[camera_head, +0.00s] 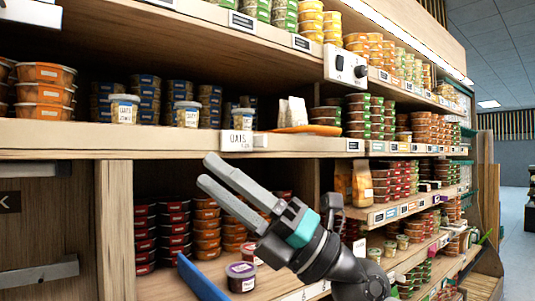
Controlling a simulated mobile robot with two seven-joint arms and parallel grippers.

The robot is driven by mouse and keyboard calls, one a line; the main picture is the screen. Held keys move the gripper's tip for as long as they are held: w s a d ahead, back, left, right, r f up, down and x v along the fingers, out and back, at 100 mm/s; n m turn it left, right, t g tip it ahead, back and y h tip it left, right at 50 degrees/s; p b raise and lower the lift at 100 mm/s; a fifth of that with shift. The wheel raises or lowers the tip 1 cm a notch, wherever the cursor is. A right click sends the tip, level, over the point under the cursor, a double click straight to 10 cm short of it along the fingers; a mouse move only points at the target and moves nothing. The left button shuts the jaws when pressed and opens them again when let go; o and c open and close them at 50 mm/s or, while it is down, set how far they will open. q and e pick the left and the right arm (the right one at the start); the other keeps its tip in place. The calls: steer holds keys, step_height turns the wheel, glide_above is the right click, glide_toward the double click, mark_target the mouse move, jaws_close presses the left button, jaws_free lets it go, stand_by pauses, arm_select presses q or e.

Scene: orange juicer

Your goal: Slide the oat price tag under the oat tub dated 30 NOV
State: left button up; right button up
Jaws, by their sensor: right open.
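The oat price tag (237,140), a white card reading "OATS", sits at the front edge of the middle shelf. My left gripper is not in view.
Stacked orange tubs (45,93) stand at the left of the middle shelf (60,138). An orange flat item (306,129) lies right of the tag. A white switch box (346,67) hangs from the upper shelf. A purple-lidded jar (241,276) stands below my gripper.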

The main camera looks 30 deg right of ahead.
steer(key=n+g, duration=0.2)
steer(key=n, duration=0.2)
steer(key=m+t+h, duration=0.3)
steer(key=t+h, duration=0.1)
steer(key=h, duration=1.4)
glide_toward(266, 137)
steer(key=w+p, duration=0.2)
steer(key=w, duration=0.1)
steer(key=w+p, duration=0.4)
steer(key=w, duration=0.1)
steer(key=shift+w+a+p, duration=0.3)
steer(key=shift+a+p, duration=0.05)
steer(key=shift+a, duration=0.05)
steer(key=shift+w, duration=0.45)
jaws_close()
